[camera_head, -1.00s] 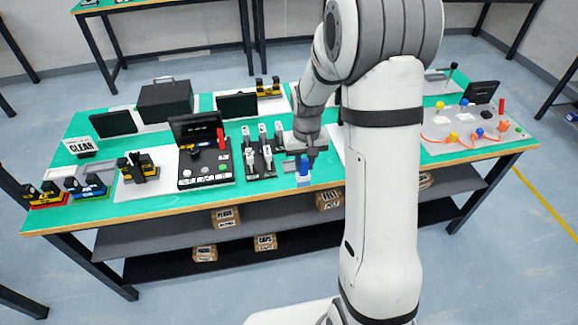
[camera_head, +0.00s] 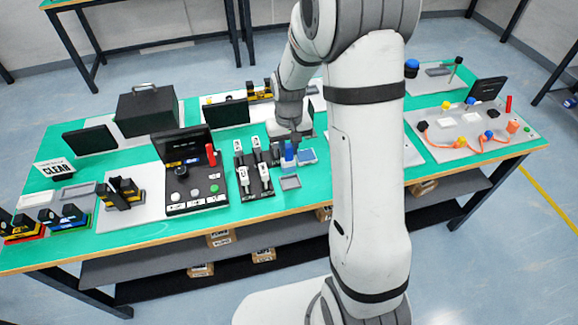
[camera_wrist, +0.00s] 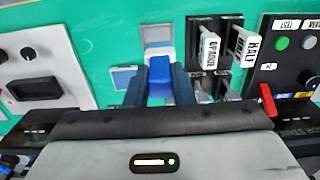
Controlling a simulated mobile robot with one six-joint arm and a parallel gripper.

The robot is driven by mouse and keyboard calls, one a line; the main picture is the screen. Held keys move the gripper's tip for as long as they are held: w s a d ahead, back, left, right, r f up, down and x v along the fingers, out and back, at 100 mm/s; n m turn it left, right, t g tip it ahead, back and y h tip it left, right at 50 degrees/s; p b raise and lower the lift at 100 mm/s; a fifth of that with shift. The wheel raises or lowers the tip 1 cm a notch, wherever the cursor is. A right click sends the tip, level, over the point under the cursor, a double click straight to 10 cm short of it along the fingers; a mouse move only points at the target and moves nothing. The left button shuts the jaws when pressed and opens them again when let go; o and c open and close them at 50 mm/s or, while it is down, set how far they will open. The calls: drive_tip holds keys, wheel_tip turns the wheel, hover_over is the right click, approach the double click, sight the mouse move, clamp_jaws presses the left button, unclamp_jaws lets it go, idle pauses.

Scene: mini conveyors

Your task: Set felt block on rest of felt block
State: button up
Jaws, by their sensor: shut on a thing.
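The blue felt block (camera_head: 289,152) is upright between the fingers of my gripper (camera_head: 295,139), which is shut on it. The wrist view shows the block (camera_wrist: 160,72) between two dark blue-grey fingers. A shallow grey tray (camera_head: 290,182), empty, lies on the table in front of the block; it appears above the block in the wrist view (camera_wrist: 157,36). A small blue flat piece (camera_head: 308,156) lies just right of the block in the head view. I cannot tell which of these is the block's rest, or whether the block's underside touches anything.
A black control panel (camera_head: 197,190) is further left. A grey board with an orange cable (camera_head: 465,135) lies to the right. My arm hides part of the table.

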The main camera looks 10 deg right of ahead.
sight(290, 160)
wheel_tip(290, 160, down, 3)
drive_tip(key=shift+w+d+r, duration=0.1)
drive_tip(key=shift+r, duration=0.05)
drive_tip(key=shift+d+f+p, duration=0.15)
drive_tip(key=shift+f+p, duration=0.4)
drive_tip(key=shift+f, duration=1.65)
drive_tip(key=shift+f, duration=0.2)
drive_tip(key=o, duration=0.9)
drive_tip(key=shift+r, duration=0.15)
